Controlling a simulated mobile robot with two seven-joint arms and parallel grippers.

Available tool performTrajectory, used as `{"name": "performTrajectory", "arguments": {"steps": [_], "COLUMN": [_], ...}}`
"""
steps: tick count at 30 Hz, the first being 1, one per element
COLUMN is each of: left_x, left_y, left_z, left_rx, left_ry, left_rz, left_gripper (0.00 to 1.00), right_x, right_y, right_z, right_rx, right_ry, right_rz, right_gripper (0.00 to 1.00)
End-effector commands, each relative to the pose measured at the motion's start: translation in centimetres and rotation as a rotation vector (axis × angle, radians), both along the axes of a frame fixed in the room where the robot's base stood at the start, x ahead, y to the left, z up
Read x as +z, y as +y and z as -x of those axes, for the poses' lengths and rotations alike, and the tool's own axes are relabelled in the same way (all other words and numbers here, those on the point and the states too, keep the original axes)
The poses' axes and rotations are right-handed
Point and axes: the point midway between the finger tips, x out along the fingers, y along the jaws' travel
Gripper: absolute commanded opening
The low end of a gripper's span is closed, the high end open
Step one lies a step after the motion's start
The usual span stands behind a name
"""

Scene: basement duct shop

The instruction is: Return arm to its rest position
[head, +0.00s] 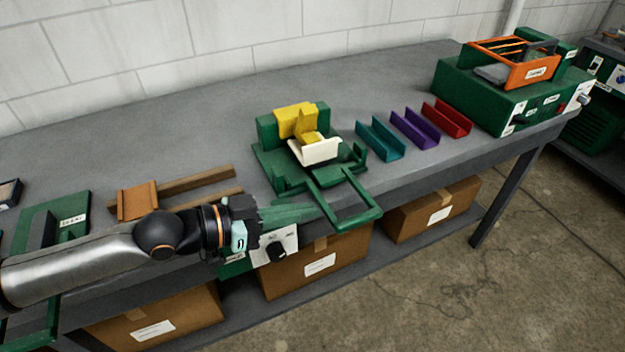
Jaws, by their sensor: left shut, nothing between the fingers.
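My left arm comes in from the left in the head view, low over the front edge of the grey workbench (385,85). My left gripper (318,212) points right, its green fingers shut with nothing between them. It is in front of the green fixture (290,180), near the left side of that fixture's U-shaped handle (350,220). I cannot tell whether the fingers touch the handle. The fixture has a yellow block (295,120) and holds a cream channel piece (316,152). My right gripper does not show.
Teal (380,140), purple (414,128) and red (447,117) channels lie right of the fixture. A green machine with an orange frame (535,72) stands at the far right. Wooden rails (197,181) lie behind my arm. Cardboard boxes (430,212) sit on the shelf below. The bench's back is clear.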

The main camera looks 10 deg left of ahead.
Motion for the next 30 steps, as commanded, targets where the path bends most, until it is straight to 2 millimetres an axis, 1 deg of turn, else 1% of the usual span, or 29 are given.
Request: {"name": "performTrajectory", "arguments": {"steps": [5,8,11,14,17,19,23,24,26,27,29,30], "left_x": [0.0,-0.5,-1.8,-4.0,-6.9,-9.3,-14.5,-16.3,-19.1,-20.9,-23.4,-24.9], "left_y": [0.0,-0.4,-1.2,-2.0,-2.1,-1.7,0.0,0.7,1.9,2.7,3.9,4.7], "left_z": [0.0,0.1,0.1,0.2,0.2,0.5,2.0,2.8,4.3,5.6,7.6,8.9], "left_rx": [0.000,0.003,0.019,0.065,0.142,0.209,0.352,0.397,0.465,0.508,0.564,0.596], "left_ry": [0.000,0.000,0.000,0.005,0.020,0.044,0.113,0.142,0.190,0.225,0.276,0.308], "left_rz": [0.001,0.008,0.023,0.040,0.047,0.038,-0.003,-0.025,-0.065,-0.093,-0.138,-0.169], "left_gripper": [0.00,0.00,0.00,0.00,0.00,0.00,0.00,0.00,0.00,0.00,0.00,0.00], "right_x": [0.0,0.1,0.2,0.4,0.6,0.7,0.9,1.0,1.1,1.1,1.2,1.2], "right_y": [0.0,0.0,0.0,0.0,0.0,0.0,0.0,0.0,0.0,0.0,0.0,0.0], "right_z": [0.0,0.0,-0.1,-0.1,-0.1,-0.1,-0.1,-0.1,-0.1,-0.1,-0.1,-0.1], "right_rx": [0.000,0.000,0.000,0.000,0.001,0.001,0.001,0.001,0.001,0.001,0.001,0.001], "right_ry": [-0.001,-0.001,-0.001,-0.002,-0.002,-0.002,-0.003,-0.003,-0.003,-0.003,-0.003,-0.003], "right_rz": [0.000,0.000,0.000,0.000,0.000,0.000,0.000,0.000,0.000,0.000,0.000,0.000], "right_gripper": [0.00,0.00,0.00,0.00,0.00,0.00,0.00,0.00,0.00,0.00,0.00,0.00]}}
